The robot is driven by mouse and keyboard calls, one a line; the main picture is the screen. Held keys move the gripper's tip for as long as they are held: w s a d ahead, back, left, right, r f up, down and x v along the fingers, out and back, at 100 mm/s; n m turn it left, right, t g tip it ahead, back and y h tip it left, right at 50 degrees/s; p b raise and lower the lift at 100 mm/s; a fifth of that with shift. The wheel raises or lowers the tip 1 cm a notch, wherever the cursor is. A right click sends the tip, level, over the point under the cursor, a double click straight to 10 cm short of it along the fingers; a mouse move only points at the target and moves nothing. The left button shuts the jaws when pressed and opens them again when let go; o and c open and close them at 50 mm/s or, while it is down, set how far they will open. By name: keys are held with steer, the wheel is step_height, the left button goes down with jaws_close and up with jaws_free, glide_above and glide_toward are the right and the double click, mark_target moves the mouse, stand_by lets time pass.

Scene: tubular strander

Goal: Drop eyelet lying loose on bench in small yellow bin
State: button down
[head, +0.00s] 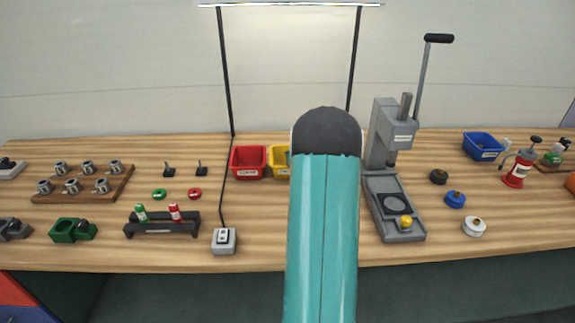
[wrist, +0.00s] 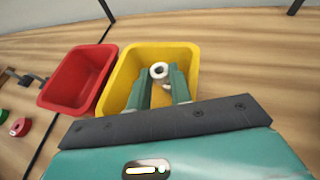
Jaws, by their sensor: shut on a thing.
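The small yellow bin (wrist: 188,54) stands on the bench in the wrist view. In the head view its left part (head: 277,158) shows, and my arm hides the rest. My gripper (wrist: 160,84) is over the bin's opening in the wrist view, with its fingertips inside the bin's outline. It is shut on the eyelet (wrist: 159,70), a small pale ring with a dark hole at the fingertips. I cannot tell how high the eyelet is above the bin floor. In the head view my gripper is hidden behind my arm.
A red bin (head: 248,162) stands close at the left of the yellow bin. A grey lever press (head: 391,135) stands to the right, and a switch box (head: 224,241) with a cable lies in front. A blue bin (head: 482,147) is farther right.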

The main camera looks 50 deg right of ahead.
steer(key=shift+w, duration=0.1)
steer(key=c, duration=1.2)
jaws_free()
steer(key=v, duration=1.4)
steer(key=shift+w+r, duration=0.1)
